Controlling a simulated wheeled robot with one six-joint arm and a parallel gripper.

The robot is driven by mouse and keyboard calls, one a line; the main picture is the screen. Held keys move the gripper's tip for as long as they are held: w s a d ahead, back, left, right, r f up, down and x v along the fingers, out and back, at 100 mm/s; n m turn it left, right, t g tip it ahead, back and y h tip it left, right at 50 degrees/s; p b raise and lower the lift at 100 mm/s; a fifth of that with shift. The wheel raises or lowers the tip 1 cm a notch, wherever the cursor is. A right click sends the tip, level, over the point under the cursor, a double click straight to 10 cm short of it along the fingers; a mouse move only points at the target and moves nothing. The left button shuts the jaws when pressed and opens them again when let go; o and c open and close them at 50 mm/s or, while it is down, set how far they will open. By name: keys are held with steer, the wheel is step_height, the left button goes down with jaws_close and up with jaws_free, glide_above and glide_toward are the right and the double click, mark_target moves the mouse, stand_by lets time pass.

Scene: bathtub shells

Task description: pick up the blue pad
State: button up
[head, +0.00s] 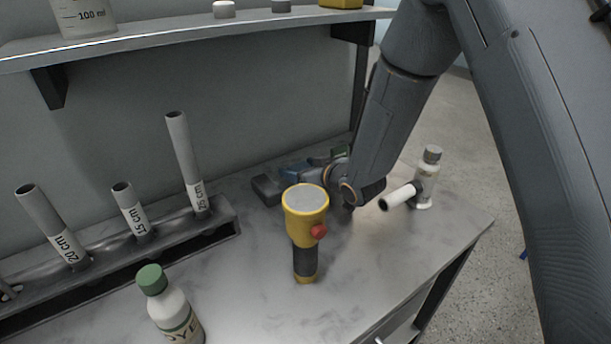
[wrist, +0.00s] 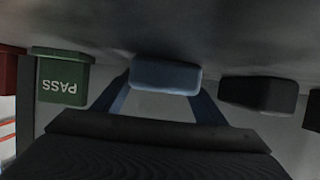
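The blue pad (head: 294,171) lies on the grey bench near the back wall, between a dark pad and a green block. In the wrist view, where the scene is upside down, the blue pad (wrist: 165,75) is straight ahead, at the middle. My gripper (wrist: 164,97) is open, its two fingers spread wide, with their tips close to either side of the blue pad. I cannot tell whether they touch it. In the head view my wrist partly hides the gripper.
The dark pad (wrist: 259,94) and the green PASS block (wrist: 62,78) flank the blue pad closely. A yellow torch (head: 305,220) stands in front. A bottle (head: 429,170) and white tube (head: 398,196) are at right. A tube rack (head: 220,222) is at left, and a shelf (head: 180,33) hangs above.

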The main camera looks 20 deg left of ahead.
steer(key=c, duration=0.8)
steer(key=shift+r, duration=0.1)
steer(key=shift+c, duration=0.2)
